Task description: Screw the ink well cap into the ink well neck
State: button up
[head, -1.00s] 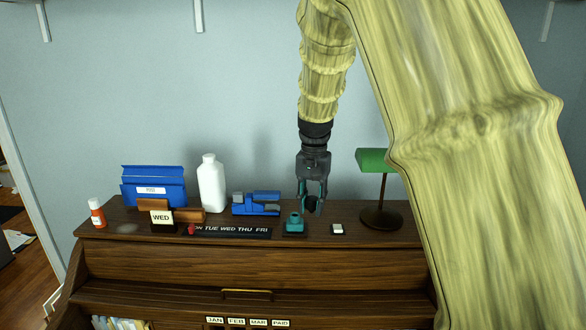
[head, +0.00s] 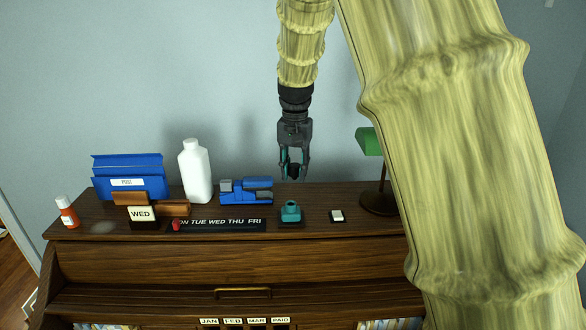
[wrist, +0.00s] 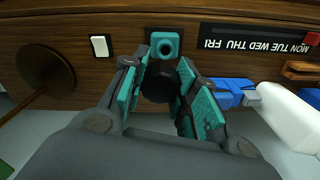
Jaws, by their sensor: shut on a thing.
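The ink well (head: 290,212) is a small teal pot with a round neck, standing upright on a dark base on top of the desk. It also shows in the wrist view (wrist: 165,45), its neck opening facing the camera. My gripper (head: 293,172) points down above and slightly behind the ink well, apart from it. It is shut on a black round cap (wrist: 158,86), which sits between the teal finger pads. In the head view the cap (head: 294,172) is a small dark shape at the fingertips.
A white-topped block (head: 336,216) and a green lamp (head: 378,200) stand right of the ink well. A blue stapler-like device (head: 246,191), a white bottle (head: 195,172) and a weekday strip (head: 217,225) are to its left. A blue box (head: 130,177) and an orange bottle (head: 67,212) stand farther left.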

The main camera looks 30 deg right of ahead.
jog(key=shift+w+a+f, duration=0.4)
jog(key=shift+w+f, duration=0.35)
jog(key=shift+f, duration=0.1)
jog(key=shift+s+a+f, duration=0.1)
jog(key=shift+a+f, duration=0.05)
jog(key=shift+s+f+b, duration=0.3)
jog(key=shift+s+b, duration=0.15)
jog(key=shift+s, duration=0.15)
jog(key=shift+w+d+f+b, duration=0.1)
jog(key=shift+w+f+b, duration=0.1)
jog(key=shift+f, duration=0.45)
jog(key=shift+w+d+f+b, duration=0.1)
jog(key=shift+w+f, duration=0.1)
jog(key=shift+f, duration=0.4)
jog(key=shift+a+f, duration=0.1)
jog(key=shift+f, duration=0.1)
jog(key=shift+s+f, duration=0.15)
jog(key=shift+s, duration=0.1)
jog(key=shift+w+f, duration=0.1)
jog(key=shift+w, duration=0.05)
